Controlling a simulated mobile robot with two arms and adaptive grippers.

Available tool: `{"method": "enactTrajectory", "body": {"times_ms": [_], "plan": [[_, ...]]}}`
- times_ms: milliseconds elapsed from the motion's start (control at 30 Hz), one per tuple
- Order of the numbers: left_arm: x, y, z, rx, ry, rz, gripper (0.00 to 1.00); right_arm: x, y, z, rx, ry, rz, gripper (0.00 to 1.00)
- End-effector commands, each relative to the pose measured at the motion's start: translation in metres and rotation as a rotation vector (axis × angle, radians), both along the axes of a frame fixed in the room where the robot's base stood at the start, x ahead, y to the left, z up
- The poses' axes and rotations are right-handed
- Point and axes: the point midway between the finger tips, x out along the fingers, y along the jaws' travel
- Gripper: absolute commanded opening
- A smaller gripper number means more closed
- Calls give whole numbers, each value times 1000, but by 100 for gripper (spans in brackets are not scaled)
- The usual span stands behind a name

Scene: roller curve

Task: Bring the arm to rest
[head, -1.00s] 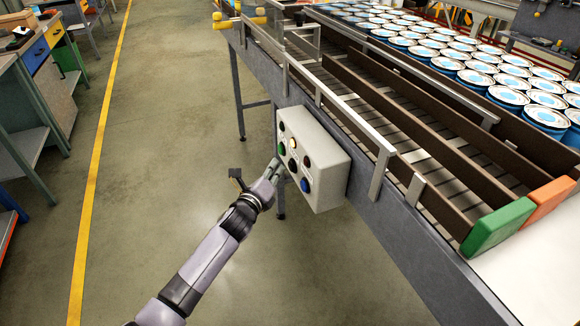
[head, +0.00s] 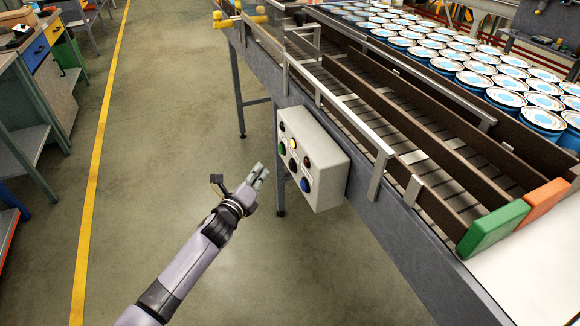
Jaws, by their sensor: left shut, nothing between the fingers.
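My left arm comes in from the bottom left of the head view. Its gripper (head: 261,173) is shut and empty, in the air to the left of the control box. The fingertips are apart from the box. My right gripper is not in view.
The roller conveyor (head: 400,140) runs along the right, with a green block (head: 492,228) and an orange block (head: 546,205) at its near end. Many blue-sided cans (head: 508,97) stand behind it. Workbenches (head: 30,110) stand at the left. The floor (head: 160,130) between is clear.

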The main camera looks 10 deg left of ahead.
Motion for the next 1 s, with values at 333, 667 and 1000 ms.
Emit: {"method": "enactTrajectory", "body": {"times_ms": [333, 667, 1000], "plan": [[-1, 1, -7, -14, 16, 5, 0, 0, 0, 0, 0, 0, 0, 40], [-74, 23, -181, -460, 404, 204, 0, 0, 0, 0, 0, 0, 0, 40], [-251, 35, -373, -1006, 814, 673, 0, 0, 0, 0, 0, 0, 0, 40]]}}
